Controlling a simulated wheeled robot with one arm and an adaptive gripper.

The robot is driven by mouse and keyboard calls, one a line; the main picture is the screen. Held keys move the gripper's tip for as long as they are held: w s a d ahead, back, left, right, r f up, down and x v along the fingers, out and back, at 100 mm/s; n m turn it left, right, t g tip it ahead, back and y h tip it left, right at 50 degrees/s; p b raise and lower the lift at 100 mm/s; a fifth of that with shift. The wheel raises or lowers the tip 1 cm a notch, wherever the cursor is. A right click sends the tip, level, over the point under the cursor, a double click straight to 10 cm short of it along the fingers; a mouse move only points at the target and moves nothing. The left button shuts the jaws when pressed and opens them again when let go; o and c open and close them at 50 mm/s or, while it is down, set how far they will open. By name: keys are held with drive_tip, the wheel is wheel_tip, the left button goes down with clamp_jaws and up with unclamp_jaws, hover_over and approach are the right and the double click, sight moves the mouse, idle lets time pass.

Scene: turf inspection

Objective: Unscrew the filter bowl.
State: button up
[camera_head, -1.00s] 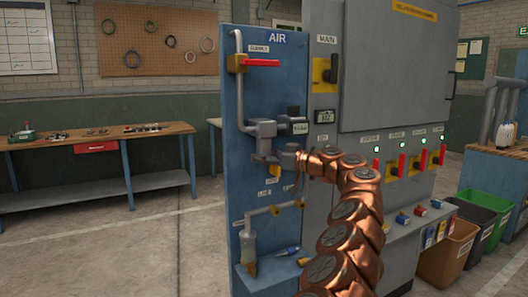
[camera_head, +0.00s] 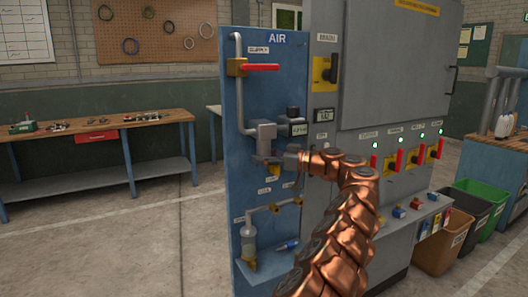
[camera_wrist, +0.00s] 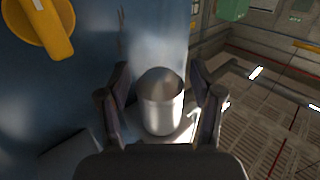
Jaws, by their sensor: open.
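A shiny metal cup-shaped bowl (camera_wrist: 160,112), which looks like the filter bowl, stands between the fingers of my gripper (camera_wrist: 160,72) in the wrist view. The fingers are open, one on each side of it; I cannot tell whether either touches it. In the head view my gripper (camera_head: 284,160) is at the middle of the blue AIR panel (camera_head: 238,190), beside the grey regulator assembly (camera_head: 265,137). The bowl is not clearly visible there, hidden by my gripper and wrist.
A red-handled supply valve (camera_head: 262,67) is above. A small clear container (camera_head: 248,248) hangs lower on the panel, over a shelf. A yellow knob (camera_wrist: 48,25) is close by in the wrist view. The grey cabinet (camera_head: 395,70) stands right; open floor lies left.

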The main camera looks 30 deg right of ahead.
drive_tip(key=shift+d+n+g+y+p, duration=0.1)
drive_tip(key=shift+n+g+y+p, duration=0.35)
drive_tip(key=shift+p, duration=1.4)
drive_tip(key=shift+r+n+g+y+p, duration=0.25)
drive_tip(key=shift+y+p, duration=0.1)
drive_tip(key=shift+p, duration=0.2)
drive_tip(key=shift+f+n+g+y+p, duration=0.25)
drive_tip(key=shift+n+g+y+p, duration=0.2)
drive_tip(key=shift+p, duration=0.4)
drive_tip(key=shift+s+r, duration=0.1)
